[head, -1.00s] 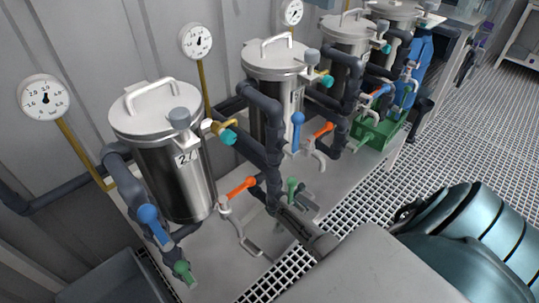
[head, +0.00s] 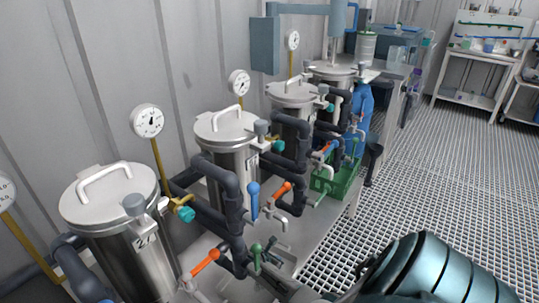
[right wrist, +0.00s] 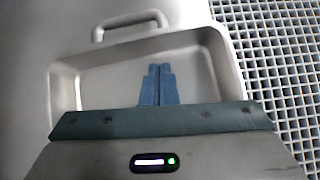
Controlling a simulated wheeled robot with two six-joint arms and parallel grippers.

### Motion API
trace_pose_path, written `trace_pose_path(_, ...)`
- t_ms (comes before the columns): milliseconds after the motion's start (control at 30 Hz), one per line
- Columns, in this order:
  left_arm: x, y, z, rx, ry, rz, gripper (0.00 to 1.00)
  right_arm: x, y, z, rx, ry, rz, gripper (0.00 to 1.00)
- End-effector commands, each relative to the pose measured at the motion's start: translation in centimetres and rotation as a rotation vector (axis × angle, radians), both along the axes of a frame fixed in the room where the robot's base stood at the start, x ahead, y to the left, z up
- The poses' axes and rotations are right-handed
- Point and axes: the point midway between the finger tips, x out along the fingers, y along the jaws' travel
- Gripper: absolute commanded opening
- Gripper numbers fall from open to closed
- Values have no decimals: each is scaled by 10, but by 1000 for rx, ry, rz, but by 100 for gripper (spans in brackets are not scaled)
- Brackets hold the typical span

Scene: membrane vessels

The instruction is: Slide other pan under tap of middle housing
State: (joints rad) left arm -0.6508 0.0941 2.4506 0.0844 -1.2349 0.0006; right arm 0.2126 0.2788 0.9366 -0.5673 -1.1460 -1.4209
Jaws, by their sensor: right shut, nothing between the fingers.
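A grey rectangular pan (right wrist: 108,88) with a loop handle at its far side fills the middle of the right wrist view. My right gripper (right wrist: 157,70) is shut and empty, its blue fingertips over the pan's hollow; contact is unclear. In the head view this gripper (head: 268,272) shows only in part, low in the middle among pipes. Several steel housings stand in a row. The second from the front (head: 222,165) has an orange-handled tap (head: 283,190) with a grey spout (head: 283,222). Which housing counts as middle is unclear. My left gripper is out of view.
The front housing (head: 112,215) has its own orange-handled tap (head: 204,261). A green crate (head: 337,183) stands farther back. Dark pipes (head: 222,228) and valve handles crowd the front. White grating floor (head: 440,160) lies open at the right.

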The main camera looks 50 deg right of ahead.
Motion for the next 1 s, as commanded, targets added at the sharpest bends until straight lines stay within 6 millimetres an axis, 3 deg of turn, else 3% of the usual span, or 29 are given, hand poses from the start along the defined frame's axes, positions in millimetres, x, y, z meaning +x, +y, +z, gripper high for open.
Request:
trace_pose_path(100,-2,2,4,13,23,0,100,-2,35,-1,7,0,1,0)
trace_pose_path(400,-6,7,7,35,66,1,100,-4,98,-2,5,2,0,0)
trace_pose_path(600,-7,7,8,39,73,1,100,-5,116,-2,3,0,0,0)
trace_pose_path(1000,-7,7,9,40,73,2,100,-10,121,-1,19,-37,-28,0)
